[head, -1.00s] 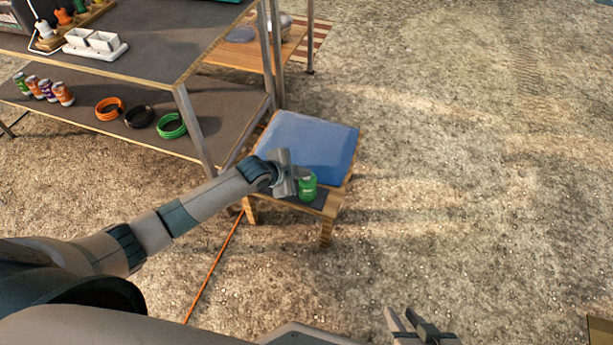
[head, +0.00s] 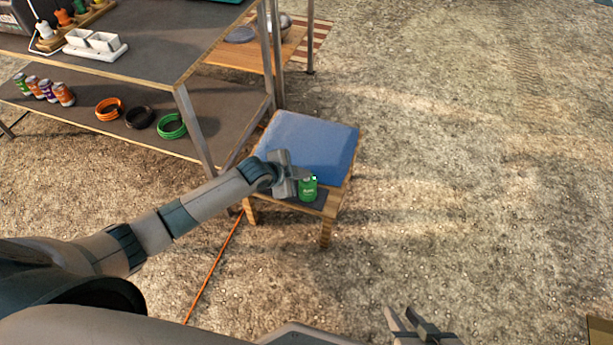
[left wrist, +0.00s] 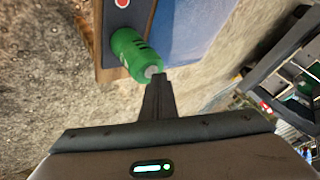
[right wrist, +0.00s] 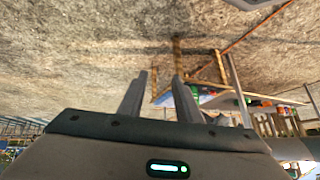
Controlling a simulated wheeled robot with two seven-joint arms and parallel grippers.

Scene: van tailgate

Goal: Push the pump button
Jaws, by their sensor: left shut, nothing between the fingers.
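A green bottle (head: 308,189) stands on the dark front part of a small wooden stool (head: 326,206). In the left wrist view the bottle (left wrist: 130,50) has a small grey tip (left wrist: 152,72) at its top. My left gripper (head: 303,177) is shut and empty, with its fingertips (left wrist: 160,78) right by that grey tip; I cannot tell whether they touch. A red round spot with a pale ring (left wrist: 122,3) shows on the stool at the top edge of that view. My right gripper (head: 411,322) is open and empty, low in front, and shows in its wrist view (right wrist: 160,78).
A blue pad (head: 310,142) covers the back of the stool. A two-level shelf (head: 185,80) stands at left, with cans (head: 45,89), cable coils (head: 139,116) and white containers (head: 95,42). An orange cable (head: 213,270) runs over the ground. Open ground lies to the right.

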